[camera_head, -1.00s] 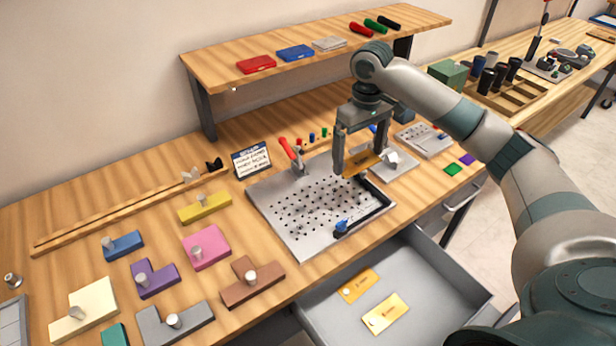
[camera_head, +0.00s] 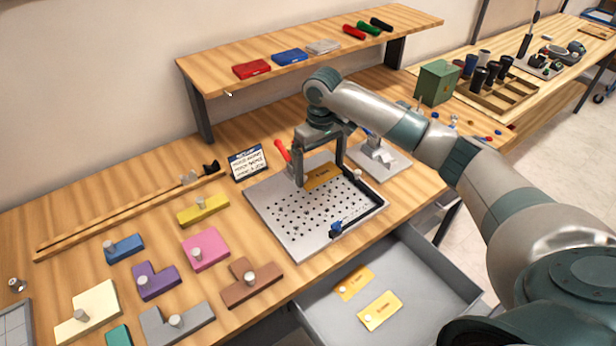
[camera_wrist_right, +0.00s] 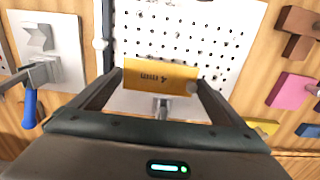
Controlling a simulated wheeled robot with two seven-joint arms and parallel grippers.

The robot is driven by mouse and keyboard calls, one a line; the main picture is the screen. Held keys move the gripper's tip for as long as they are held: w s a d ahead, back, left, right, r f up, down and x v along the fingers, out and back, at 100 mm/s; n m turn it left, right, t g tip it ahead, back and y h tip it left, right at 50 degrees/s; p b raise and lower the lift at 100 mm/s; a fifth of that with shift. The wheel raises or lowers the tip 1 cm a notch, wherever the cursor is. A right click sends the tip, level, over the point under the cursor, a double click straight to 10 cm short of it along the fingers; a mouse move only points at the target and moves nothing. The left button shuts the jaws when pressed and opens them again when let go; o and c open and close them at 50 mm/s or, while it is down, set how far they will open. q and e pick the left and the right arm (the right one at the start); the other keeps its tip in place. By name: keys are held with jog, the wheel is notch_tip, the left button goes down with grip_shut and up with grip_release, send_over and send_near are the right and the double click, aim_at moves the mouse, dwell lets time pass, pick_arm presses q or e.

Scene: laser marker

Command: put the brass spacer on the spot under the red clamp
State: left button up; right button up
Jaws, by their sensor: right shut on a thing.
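My right gripper (camera_head: 321,172) is shut on a brass spacer (camera_head: 322,178), a flat yellow plate. In the right wrist view the spacer (camera_wrist_right: 160,74) sits between the two fingers, with upside-down lettering that looks like "4 mm". It is over the back of the perforated metal plate (camera_head: 300,225); I cannot tell whether it touches the plate. The red clamp (camera_head: 282,151) has its handle raised, just left of the gripper, and its base is partly hidden by a finger. The spot under the clamp is hidden too. My left gripper is not in view.
Two more brass plates (camera_head: 379,311) lie in the open grey drawer (camera_head: 430,290). A blue-handled clamp fixture (camera_head: 379,158) stands right of the perforated plate. A small sign (camera_head: 248,164) stands to its left, coloured blocks (camera_head: 206,249) lie further left, and a wooden shelf (camera_head: 225,84) is behind.

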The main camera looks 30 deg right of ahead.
aim_at(308, 174)
jog(key=w+a+f, duration=0.2)
jog(key=shift+a+p, duration=0.35)
jog(key=shift+s, duration=0.1)
notch_tip(308, 174, down, 4)
jog(key=shift+r+p, duration=0.25)
jog(key=shift+p, duration=0.6)
jog(key=shift+f, duration=0.25)
jog(key=o, duration=0.9)
jog(key=shift+f, duration=0.15)
